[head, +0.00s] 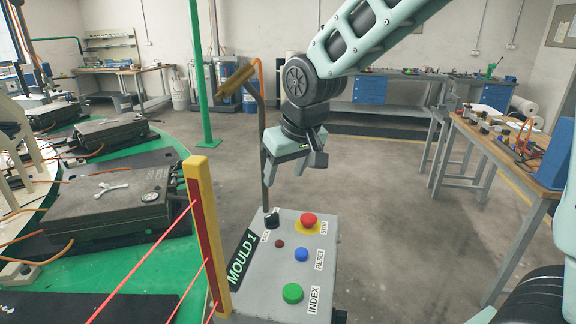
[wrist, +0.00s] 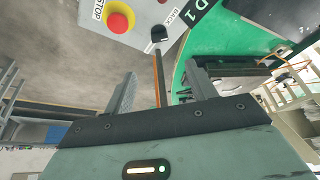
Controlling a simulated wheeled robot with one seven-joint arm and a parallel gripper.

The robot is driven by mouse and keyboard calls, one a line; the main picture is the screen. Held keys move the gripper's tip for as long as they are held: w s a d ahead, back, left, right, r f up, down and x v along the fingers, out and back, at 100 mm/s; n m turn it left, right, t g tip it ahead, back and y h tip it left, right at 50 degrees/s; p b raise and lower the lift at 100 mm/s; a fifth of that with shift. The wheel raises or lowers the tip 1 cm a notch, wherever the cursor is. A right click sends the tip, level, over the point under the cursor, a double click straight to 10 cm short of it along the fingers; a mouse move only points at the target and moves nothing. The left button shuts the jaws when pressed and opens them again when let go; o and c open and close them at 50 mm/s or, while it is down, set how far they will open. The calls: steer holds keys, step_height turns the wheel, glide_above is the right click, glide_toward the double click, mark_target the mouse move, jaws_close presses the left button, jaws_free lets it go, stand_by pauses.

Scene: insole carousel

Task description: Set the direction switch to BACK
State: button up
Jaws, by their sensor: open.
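The direction switch is a small black knob (head: 271,218) at the far left corner of the grey control panel (head: 262,272). Small labels sit beside it, too small to read in the head view. In the wrist view the knob (wrist: 158,35) shows near the top middle, with a BACK label beside it. I cannot tell which way the knob points. My gripper (head: 296,172) is open and empty, above the far end of the panel and apart from the knob. In the wrist view the knob lies beyond and between the two fingers (wrist: 160,72).
The panel also carries a red STOP button (head: 309,220), a blue RESET button (head: 301,254), a green INDEX button (head: 292,293) and a small dark red lamp (head: 280,244). A yellow post (head: 204,235) with red beams stands left. A thin pole (head: 264,150) rises behind the panel.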

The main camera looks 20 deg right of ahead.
steer(key=shift+v, duration=1.05)
